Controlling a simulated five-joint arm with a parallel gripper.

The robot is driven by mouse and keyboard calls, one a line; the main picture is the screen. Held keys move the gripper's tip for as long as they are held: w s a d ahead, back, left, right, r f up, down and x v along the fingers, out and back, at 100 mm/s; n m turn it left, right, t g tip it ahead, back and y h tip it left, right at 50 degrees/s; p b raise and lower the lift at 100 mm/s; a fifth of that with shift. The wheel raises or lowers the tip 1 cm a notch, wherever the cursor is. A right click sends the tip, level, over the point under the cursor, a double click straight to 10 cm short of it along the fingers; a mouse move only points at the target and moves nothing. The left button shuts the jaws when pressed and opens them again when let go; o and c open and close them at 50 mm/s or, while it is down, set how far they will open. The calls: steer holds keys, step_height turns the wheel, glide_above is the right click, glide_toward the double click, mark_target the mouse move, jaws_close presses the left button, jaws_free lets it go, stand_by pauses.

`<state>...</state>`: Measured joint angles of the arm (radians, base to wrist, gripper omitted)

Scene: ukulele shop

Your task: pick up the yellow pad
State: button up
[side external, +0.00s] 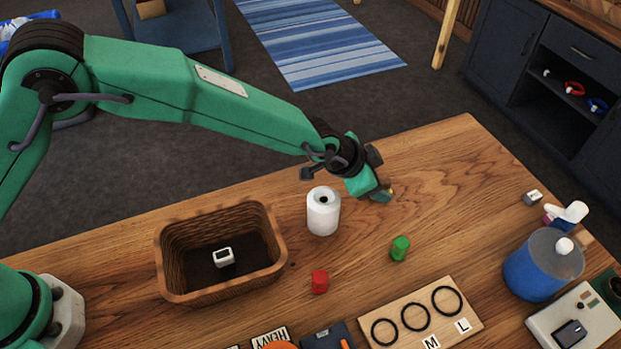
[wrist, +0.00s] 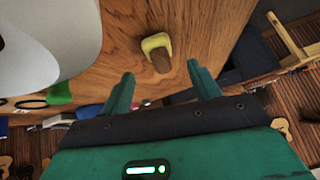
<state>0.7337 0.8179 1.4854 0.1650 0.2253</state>
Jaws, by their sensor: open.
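The yellow pad (wrist: 149,43) lies on the wooden table in the wrist view, just beyond my fingertips. It is a small pale yellow piece with a brown part on its near side. In the side external view only a yellow speck of it (side external: 391,190) shows beside my gripper, which hides the rest. My gripper (side external: 382,194) is low over the table behind the white spool-like container. In the wrist view its two green fingers (wrist: 160,71) are apart with nothing held between them, and the pad is ahead of the gap.
The white container (side external: 323,212) stands close to my gripper's left and looms large in the wrist view (wrist: 45,40). A green piece (side external: 400,248), a red piece (side external: 320,281), a wicker basket (side external: 170,262) and a blue jar (side external: 530,268) are nearby. Bare table lies right of my gripper.

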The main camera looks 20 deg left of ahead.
mark_target(383, 182)
steer(key=shift+x, duration=2)
steer(key=c, duration=1.1)
